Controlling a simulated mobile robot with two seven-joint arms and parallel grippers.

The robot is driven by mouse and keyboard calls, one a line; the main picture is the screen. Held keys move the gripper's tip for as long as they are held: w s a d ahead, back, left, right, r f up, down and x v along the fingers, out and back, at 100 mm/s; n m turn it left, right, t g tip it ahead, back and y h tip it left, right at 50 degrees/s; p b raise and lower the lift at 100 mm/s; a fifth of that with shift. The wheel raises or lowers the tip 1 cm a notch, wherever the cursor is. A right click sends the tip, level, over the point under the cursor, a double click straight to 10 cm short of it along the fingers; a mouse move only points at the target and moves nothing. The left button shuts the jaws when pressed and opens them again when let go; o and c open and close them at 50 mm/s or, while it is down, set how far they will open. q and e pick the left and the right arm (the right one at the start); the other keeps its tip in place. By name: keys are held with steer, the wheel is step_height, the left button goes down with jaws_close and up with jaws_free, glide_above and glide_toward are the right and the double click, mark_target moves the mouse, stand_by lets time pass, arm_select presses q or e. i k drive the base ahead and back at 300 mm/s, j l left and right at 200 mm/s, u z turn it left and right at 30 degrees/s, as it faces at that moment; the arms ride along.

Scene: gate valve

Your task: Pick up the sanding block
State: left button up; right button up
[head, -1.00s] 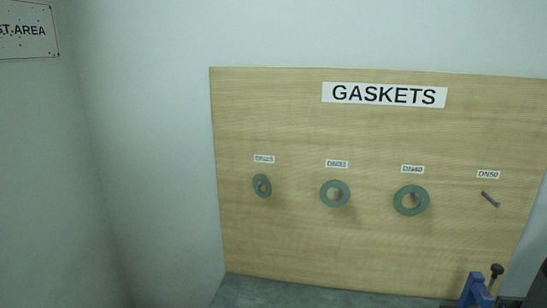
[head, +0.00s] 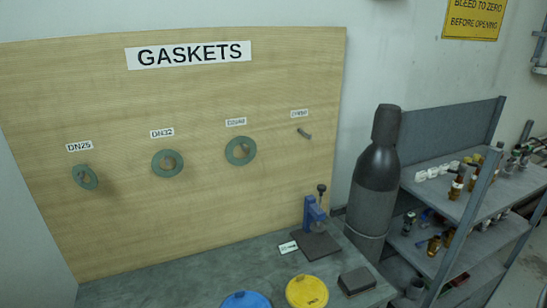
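A small dark grey rectangular block (head: 357,281) lies on the bench at the lower right, beside a yellow round lid-like disc. It looks like the sanding block, but I see no label on it. Nothing covers it. Neither of my grippers shows in the head view.
The grey bench (head: 190,284) carries a yellow disc (head: 307,292), a blue disc (head: 246,301) and a blue press-like tool (head: 314,216) on a dark plate. The gasket board (head: 200,100) stands behind. A dark gas cylinder (head: 374,185) and shelving (head: 470,200) stand at right.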

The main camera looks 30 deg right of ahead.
mark_target(353, 283)
steer(key=z, duration=1.7)
